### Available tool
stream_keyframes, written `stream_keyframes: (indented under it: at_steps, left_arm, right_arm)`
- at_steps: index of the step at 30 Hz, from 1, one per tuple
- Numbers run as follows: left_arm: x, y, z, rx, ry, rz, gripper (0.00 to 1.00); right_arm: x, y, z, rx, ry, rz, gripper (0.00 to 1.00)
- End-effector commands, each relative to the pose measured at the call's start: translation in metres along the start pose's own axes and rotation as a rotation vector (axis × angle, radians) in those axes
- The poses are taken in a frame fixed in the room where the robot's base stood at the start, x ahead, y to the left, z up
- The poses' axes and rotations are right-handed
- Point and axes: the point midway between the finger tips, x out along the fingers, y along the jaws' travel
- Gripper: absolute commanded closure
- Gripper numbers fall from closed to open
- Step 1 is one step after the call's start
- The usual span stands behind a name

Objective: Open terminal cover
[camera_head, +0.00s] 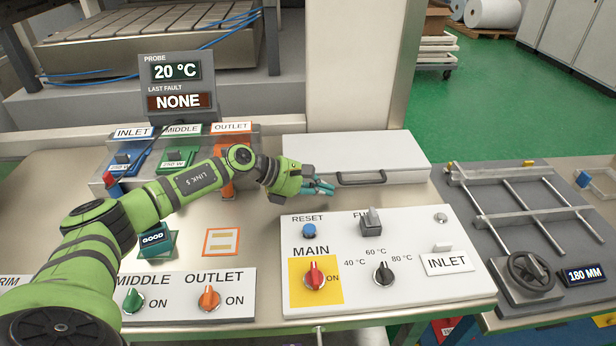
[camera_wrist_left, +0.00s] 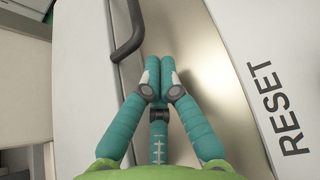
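The terminal cover (camera_head: 345,150) is a white, flat-topped box lid behind the control panel, and it looks closed. Its dark bar handle (camera_head: 361,178) is on the front side; the handle also shows in the wrist view (camera_wrist_left: 128,45). My left gripper (camera_head: 332,188) is just left of the handle in the head view, low over the metal table. In the wrist view its teal fingers (camera_wrist_left: 160,62) have their tips together with nothing between them. The handle is beside the fingertips, not between them. My right gripper is not in view.
The white control panel (camera_head: 400,285) with RESET, MAIN and other knobs stands close in front. Blue, green and orange modules (camera_head: 178,158) stand at the left under a probe display (camera_head: 178,88). A grey frame with a handwheel (camera_head: 528,272) is at the right.

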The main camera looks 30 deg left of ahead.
Motion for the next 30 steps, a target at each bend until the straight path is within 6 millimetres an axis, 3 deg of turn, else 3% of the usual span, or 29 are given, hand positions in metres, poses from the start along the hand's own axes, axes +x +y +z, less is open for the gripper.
stream_keyframes:
  at_steps: [8, 18, 30]
  left_arm:
    - [0.016, 0.001, 0.000, 0.001, 0.000, 0.002, 1.00]
    - [0.015, 0.001, 0.001, -0.001, 0.000, 0.000, 1.00]
    - [0.007, 0.003, 0.015, -0.059, -0.001, -0.033, 1.00]
  right_arm:
    - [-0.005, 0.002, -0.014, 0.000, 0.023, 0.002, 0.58]
    - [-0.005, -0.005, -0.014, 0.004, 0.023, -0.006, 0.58]
    - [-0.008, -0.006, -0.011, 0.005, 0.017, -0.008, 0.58]
